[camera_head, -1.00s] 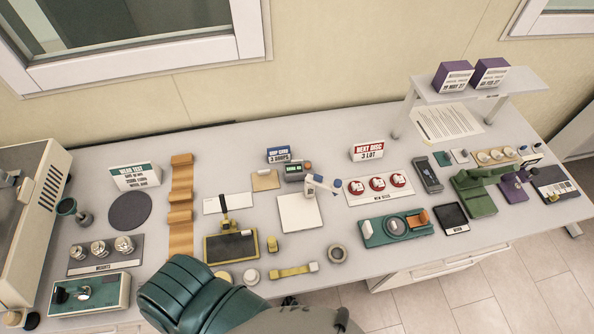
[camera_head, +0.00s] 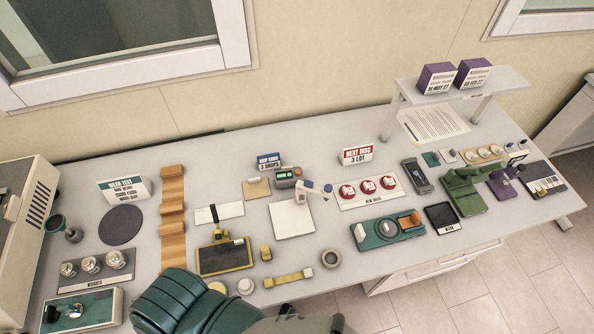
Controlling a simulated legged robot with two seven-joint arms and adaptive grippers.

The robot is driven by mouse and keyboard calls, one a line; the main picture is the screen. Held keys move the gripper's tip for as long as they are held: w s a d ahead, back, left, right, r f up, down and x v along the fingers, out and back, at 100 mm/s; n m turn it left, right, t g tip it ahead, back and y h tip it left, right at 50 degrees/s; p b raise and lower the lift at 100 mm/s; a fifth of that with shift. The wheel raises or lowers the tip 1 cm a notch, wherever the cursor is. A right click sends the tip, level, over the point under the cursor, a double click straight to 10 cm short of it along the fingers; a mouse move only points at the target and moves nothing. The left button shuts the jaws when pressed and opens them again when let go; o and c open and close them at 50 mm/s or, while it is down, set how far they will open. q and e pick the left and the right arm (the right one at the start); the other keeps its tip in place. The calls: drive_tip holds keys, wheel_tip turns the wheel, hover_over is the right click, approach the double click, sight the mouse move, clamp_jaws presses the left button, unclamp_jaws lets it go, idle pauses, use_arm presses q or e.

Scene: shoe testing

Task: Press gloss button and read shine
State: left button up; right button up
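No device in view carries a legible gloss label. A dark handheld meter (camera_head: 417,176) with a small screen lies right of the card with red discs; it may be the gloss meter, but its button and reading are too small to tell. A teal part of my own body covers the bottom left centre of the view. Neither gripper's fingers can be made out.
The white bench (camera_head: 330,215) is crowded with a green clamp device (camera_head: 466,190), a teal tester (camera_head: 387,231), a card of red discs (camera_head: 369,188), an orange wavy strip (camera_head: 173,215), and weights (camera_head: 92,265). A raised shelf (camera_head: 462,91) holds two purple boxes.

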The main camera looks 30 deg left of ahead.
use_arm(q)
drive_tip(key=shift+d, duration=0.15)
clamp_jaws()
idle(1.0)
